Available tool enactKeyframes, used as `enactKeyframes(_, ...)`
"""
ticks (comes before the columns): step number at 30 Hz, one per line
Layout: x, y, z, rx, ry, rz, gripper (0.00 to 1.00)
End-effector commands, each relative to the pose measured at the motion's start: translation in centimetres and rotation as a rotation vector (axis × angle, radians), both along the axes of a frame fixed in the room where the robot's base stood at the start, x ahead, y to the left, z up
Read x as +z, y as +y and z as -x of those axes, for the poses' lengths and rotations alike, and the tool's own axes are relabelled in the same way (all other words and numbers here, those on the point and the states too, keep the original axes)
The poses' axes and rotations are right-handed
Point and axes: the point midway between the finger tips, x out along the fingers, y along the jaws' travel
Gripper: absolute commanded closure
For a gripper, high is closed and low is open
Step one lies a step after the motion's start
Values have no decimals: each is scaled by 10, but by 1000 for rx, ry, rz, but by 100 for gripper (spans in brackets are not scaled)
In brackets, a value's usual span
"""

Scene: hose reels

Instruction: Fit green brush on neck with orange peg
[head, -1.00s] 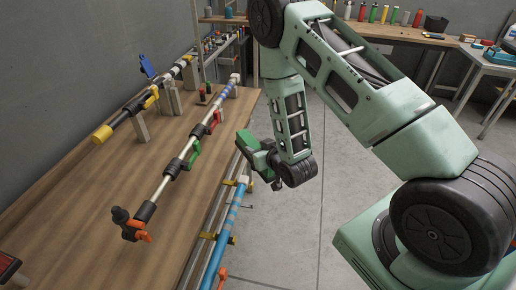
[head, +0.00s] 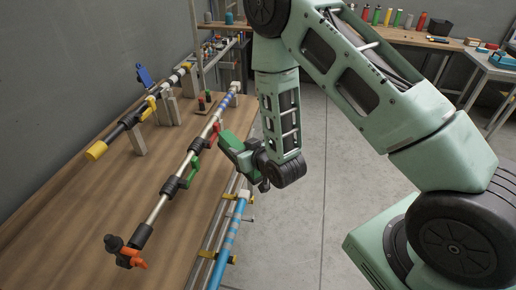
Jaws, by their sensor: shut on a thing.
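My gripper (head: 246,160) is shut on a dark green piece, which looks like the green brush (head: 230,143). It holds it above the right edge of the workbench, right of the long pale pole. The fingers and the brush's far side are partly hidden by my own arm and the small size. The orange peg (head: 134,259) sticks out of the black neck (head: 117,246) at the pole's near end, at lower left. The neck is well apart from the gripper.
The pale pole (head: 158,205) also carries green and red levers. A second pole with a yellow end (head: 97,150) lies behind on wooden blocks. A blue pipe (head: 229,235) runs along the bench's right side.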

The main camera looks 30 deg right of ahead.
Motion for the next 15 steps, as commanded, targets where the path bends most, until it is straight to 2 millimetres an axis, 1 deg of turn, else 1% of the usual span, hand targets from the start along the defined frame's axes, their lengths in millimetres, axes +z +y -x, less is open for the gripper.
enactKeyframes(1, 10, 15, -1, 27, -4, -2, 91)
enactKeyframes(2, 15, 25, -1, 42, -5, -2, 91)
enactKeyframes(5, 33, 61, 1, 104, -5, -4, 91)
enactKeyframes(6, 42, 78, 2, 133, -5, -4, 91)
enactKeyframes(8, 54, 103, 6, 177, -5, -4, 91)
enactKeyframes(9, 63, 120, 10, 206, -6, -5, 91)
enactKeyframes(11, 75, 146, 16, 252, -6, -5, 91)
enactKeyframes(12, 83, 162, 21, 281, -4, -4, 91)
enactKeyframes(14, 96, 186, 30, 325, -4, -4, 91)
enactKeyframes(15, 104, 202, 36, 355, -4, -4, 91)
